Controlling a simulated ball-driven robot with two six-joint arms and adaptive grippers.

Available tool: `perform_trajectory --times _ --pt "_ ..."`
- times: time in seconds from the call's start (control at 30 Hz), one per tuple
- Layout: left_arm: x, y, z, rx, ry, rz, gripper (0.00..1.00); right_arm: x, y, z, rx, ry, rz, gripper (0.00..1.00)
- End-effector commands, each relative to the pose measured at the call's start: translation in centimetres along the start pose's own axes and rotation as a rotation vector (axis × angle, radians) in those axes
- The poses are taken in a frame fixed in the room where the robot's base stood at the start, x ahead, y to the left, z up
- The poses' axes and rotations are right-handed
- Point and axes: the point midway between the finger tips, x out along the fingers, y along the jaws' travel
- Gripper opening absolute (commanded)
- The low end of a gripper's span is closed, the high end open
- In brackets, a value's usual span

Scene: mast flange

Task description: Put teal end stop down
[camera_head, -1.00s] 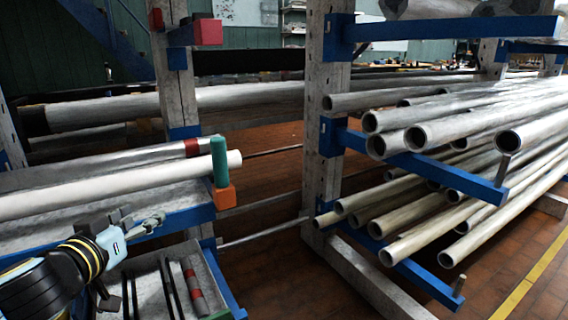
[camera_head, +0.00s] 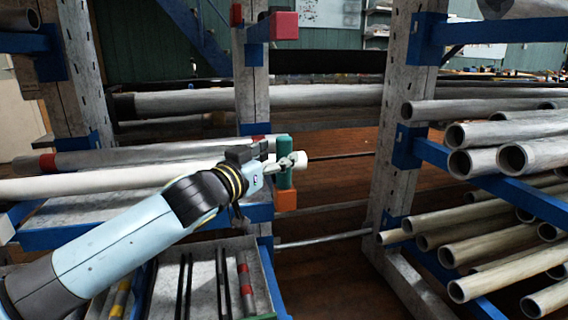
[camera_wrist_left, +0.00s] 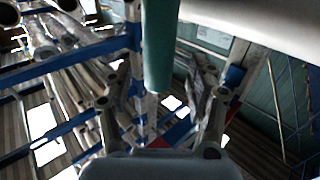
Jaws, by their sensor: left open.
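The teal end stop (camera_head: 284,147) is an upright cylinder above an orange block (camera_head: 286,200) at the end of a blue rack arm. My left gripper (camera_head: 288,162) is at the stop, its fingers reaching across the stop's middle. In the left wrist view the teal end stop (camera_wrist_left: 159,45) comes down from the top edge between the two spread fingers of my left gripper (camera_wrist_left: 161,105). The gripper is open, and a gap shows on both sides of the stop. My right gripper is out of view.
A white pipe (camera_head: 90,184) lies on the rack arm, its end just beyond the stop. A grey tray (camera_head: 202,275) with dark and red-banded rods is below. A red block (camera_head: 283,26) caps an upper arm. Racked pipes (camera_head: 500,160) fill the right side.

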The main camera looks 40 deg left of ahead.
Motion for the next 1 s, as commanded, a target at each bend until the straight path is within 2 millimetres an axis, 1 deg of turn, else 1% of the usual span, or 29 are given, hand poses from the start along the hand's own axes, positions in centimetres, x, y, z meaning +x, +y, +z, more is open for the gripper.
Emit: perform_trajectory --times 0.03,0.1,0.2,0.47,0.9,1.0 --pt "1.0 0.2 -0.3 -0.006 0.002 -0.003 0.57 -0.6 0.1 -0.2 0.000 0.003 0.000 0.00" --pt "2.0 0.2 -0.3 -0.002 0.002 -0.001 0.57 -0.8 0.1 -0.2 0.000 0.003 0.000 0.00" --pt "2.9 0.2 -0.1 -0.002 0.001 0.000 0.57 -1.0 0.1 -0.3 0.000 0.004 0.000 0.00" --pt "3.1 0.2 0.1 0.001 -0.001 0.000 0.57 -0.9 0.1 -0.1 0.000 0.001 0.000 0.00" --pt "3.1 0.2 0.1 0.001 -0.001 0.000 0.00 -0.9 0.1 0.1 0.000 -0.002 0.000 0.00" --pt "3.1 0.2 0.1 0.001 -0.001 0.000 0.00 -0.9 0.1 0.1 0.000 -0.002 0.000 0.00"
